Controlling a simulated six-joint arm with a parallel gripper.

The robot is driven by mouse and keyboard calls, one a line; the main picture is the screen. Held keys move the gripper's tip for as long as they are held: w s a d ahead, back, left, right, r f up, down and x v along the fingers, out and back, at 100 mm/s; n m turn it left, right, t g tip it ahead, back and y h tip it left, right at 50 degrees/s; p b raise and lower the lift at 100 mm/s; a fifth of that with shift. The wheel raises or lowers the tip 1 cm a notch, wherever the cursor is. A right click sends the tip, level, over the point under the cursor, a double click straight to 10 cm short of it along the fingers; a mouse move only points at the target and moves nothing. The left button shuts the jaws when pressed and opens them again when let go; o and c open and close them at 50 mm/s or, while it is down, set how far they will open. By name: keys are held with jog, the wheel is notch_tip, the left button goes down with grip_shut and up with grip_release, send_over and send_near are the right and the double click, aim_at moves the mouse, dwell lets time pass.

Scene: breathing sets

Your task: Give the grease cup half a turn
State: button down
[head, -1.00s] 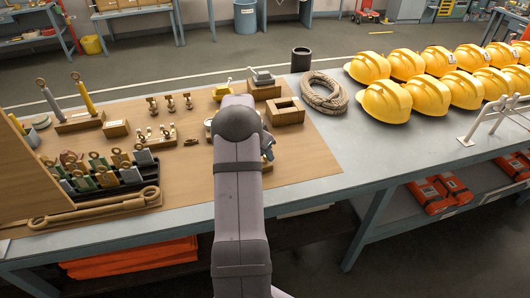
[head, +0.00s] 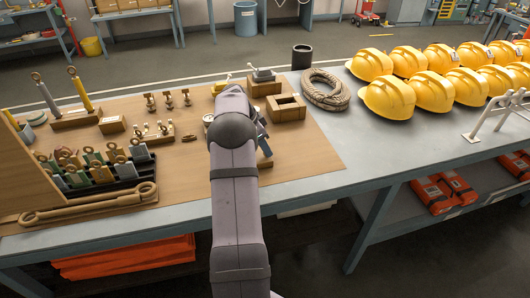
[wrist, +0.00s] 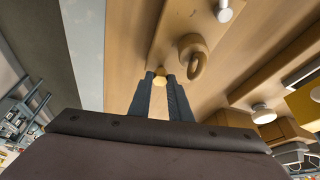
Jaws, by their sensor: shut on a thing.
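A small brass-yellow hexagonal piece (wrist: 160,80), which looks like the grease cup, sits between the fingertips of my gripper (wrist: 159,84) in the wrist view. The two dark fingers are shut on its sides. It is over a wooden-coloured board or block (wrist: 172,42), and its lower part is hidden. A tan ring-shaped eye (wrist: 198,60) stands just right of the fingers, apart from them. In the head view my arm hides the fingertips and the cup; only a dark bit of my wrist shows at its right side.
The wooden board (head: 300,155) carries small brass fittings (head: 168,100), a black tray of tags (head: 120,185) and a square wooden block (head: 287,108) close to my arm. Coiled rope (head: 326,90) and yellow helmets (head: 392,97) are right. The board's front right is clear.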

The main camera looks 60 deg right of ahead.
jog(key=shift+w+m+g, duration=0.1)
jog(key=shift+m+g, duration=0.2)
jog(key=shift+m, duration=0.7)
jog(key=c, duration=1.9)
grip_release()
jog(key=shift+r, duration=0.1)
jog(key=shift+b+v, duration=1.3)
jog(key=shift+v, duration=2.25)
jog(key=shift+d, duration=0.1)
